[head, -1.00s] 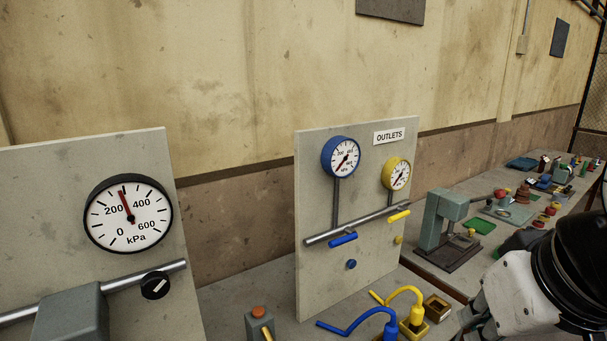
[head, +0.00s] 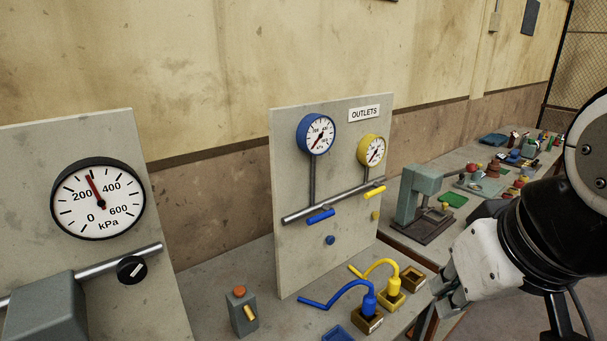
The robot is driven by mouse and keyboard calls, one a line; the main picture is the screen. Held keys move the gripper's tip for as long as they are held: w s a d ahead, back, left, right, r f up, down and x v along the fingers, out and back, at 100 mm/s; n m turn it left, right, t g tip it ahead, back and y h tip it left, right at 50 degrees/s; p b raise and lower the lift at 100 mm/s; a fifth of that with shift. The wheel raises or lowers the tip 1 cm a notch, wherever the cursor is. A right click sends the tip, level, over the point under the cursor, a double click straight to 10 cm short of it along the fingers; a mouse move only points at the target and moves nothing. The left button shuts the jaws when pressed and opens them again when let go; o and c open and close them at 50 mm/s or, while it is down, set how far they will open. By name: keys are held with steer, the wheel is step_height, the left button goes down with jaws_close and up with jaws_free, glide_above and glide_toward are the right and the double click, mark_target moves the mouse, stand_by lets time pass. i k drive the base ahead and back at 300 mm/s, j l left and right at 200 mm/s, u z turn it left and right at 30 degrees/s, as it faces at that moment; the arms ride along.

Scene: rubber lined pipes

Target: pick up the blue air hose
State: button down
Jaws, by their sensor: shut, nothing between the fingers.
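The blue air hose (head: 339,291) lies curved on the bench in front of the outlets panel (head: 255,190). Its left end rests low toward the bench, and its thick blue plug end (head: 369,303) stands upright in a small brown box (head: 368,323). My gripper (head: 447,298) is at the right of the hose, apart from it, beyond the small boxes near the bench's front edge. It is shut and empty; its fingertips are small and partly shaded.
A yellow hose (head: 378,264) stands in a box just behind the blue one. An empty brown box (head: 412,278) and a blue tray (head: 337,333) are close by. A grey post with an orange button (head: 239,292) stands left. A green press (head: 413,195) is behind.

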mark_target(369, 302)
steer(key=k+l+u, duration=0.15)
steer(key=k+l, duration=0.2)
steer(key=i+l+u, duration=0.35)
steer(key=l+u, duration=0.15)
steer(key=i+l+u, duration=0.25)
steer(key=l, duration=0.2)
steer(key=l+u, duration=0.2)
steer(key=l, duration=0.15)
